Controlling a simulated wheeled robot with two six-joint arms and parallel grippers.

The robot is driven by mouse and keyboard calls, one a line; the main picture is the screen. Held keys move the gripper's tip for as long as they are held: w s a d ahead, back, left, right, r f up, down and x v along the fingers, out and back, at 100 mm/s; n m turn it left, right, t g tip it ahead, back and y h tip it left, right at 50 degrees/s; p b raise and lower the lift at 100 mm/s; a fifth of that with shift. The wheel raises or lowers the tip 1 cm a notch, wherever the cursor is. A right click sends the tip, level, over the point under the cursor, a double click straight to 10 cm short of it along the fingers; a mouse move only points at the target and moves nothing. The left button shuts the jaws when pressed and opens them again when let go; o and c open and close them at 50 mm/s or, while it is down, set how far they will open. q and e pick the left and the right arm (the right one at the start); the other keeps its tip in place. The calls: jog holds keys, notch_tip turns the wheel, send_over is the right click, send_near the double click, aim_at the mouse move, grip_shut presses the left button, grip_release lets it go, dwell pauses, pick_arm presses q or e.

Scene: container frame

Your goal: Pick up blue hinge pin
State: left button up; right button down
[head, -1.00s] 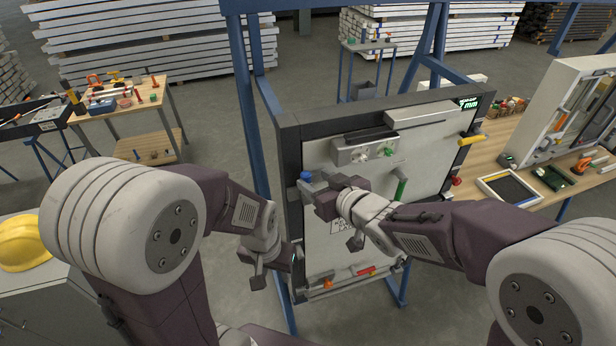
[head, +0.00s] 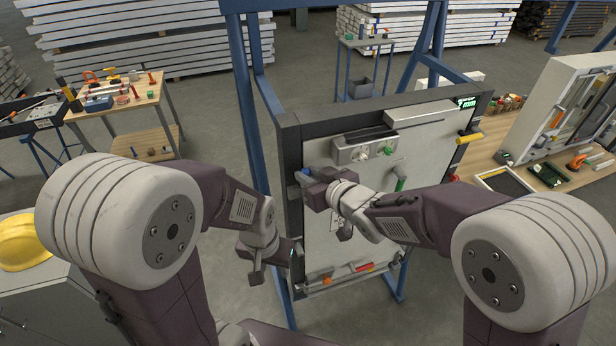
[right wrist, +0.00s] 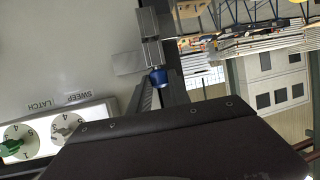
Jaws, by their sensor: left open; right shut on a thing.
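The blue hinge pin (head: 302,176) is at the left edge of the upright panel (head: 318,240), near its upper left corner, and is partly covered by my right gripper. In the right wrist view its blue head (right wrist: 158,77) sits at the end of a grey hinge (right wrist: 151,45), between the gripper's fingers. My right gripper (head: 309,184) is shut on the pin; the contact itself is mostly hidden. The pin appears still in line with the hinge. My left gripper (head: 275,264) is open and empty, low beside the panel's left edge.
A dial box (head: 364,149) and a green handle (head: 400,184) are on the panel, with a tray (head: 350,275) along its bottom. A blue frame post (head: 245,100) stands behind at left. A workbench (head: 540,185) is at right. A yellow helmet (head: 22,243) is at left.

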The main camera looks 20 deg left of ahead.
notch_tip(320, 180, up, 10)
jog(key=p, duration=0.2)
jog(key=shift+d+p, duration=0.15)
jog(key=shift+p, duration=0.2)
notch_tip(320, 180, up, 8)
jog(key=p, duration=0.5)
jog(key=shift+f, duration=0.2)
